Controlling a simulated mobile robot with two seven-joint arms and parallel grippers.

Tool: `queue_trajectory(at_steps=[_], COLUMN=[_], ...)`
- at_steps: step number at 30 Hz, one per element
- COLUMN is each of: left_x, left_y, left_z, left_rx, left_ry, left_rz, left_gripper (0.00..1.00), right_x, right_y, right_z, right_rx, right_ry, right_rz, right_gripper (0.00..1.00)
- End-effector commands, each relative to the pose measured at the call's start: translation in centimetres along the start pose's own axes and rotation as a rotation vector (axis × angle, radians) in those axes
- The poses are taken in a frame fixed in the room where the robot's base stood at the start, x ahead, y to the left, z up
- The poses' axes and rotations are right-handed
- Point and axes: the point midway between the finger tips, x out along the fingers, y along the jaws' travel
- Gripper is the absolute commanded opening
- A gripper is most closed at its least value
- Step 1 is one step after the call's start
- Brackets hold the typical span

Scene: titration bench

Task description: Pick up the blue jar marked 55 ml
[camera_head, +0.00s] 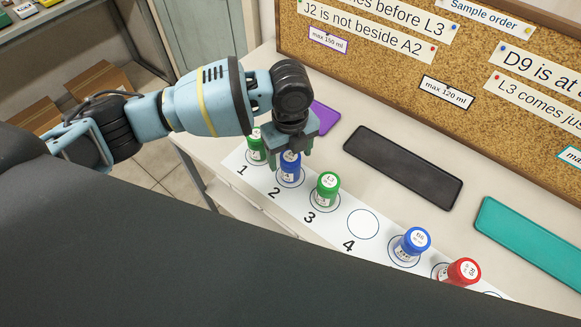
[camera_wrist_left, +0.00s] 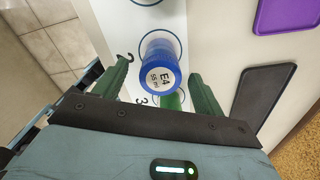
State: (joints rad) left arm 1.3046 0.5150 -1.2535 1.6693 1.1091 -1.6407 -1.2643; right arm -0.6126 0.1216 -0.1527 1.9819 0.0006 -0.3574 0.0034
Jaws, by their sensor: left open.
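The blue jar (camera_head: 290,172) stands upright on circle 2 of the white numbered strip (camera_head: 333,237). In the left wrist view the blue jar (camera_wrist_left: 161,64) shows its lid label, E4 and 55 ml. My left gripper (camera_head: 289,154) is right over this jar, pointing down. In the left wrist view its green fingers (camera_wrist_left: 160,82) are open, one on each side of the jar, with gaps visible. I cannot tell how far down the jar they reach. A second blue jar (camera_head: 412,243) stands further right on the strip; its volume is too small to read.
Green jars stand on circle 1 (camera_head: 256,146) and circle 3 (camera_head: 326,189), close to my left gripper. Circle 4 (camera_head: 363,224) is empty. A red jar (camera_head: 461,271) is further right. Purple (camera_head: 325,118), black (camera_head: 403,166) and teal (camera_head: 532,240) mats lie behind, before a corkboard (camera_head: 450,62).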

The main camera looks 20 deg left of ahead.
Motion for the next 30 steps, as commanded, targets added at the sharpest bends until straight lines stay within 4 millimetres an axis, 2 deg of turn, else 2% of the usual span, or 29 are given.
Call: queue_trajectory(at_steps=[3,6,15,26,30], left_x=[1.7,2.6,2.9,2.8,2.8], left_y=[0.0,0.0,0.0,0.0,0.0], left_z=[0.2,0.1,0.1,0.1,0.1], left_rx=[-0.001,0.0,0.001,0.001,0.001], left_ry=[0.001,0.001,-0.001,-0.001,-0.001], left_rz=[0.002,0.0,-0.001,-0.001,-0.002], left_gripper=[0.7,0.7,0.69,0.22,0.21], right_x=[0.1,0.1,0.1,0.1,0.1], right_y=[-0.1,-0.2,-0.3,-0.2,-0.1], right_z=[0.1,0.1,-0.1,0.0,0.0], right_rx=[0.003,0.008,0.015,0.009,0.004], right_ry=[-0.002,-0.001,0.002,0.001,0.001], right_rz=[0.0,0.0,0.001,0.0,0.0], right_gripper=[0.36,0.36,0.36,0.36,0.36])
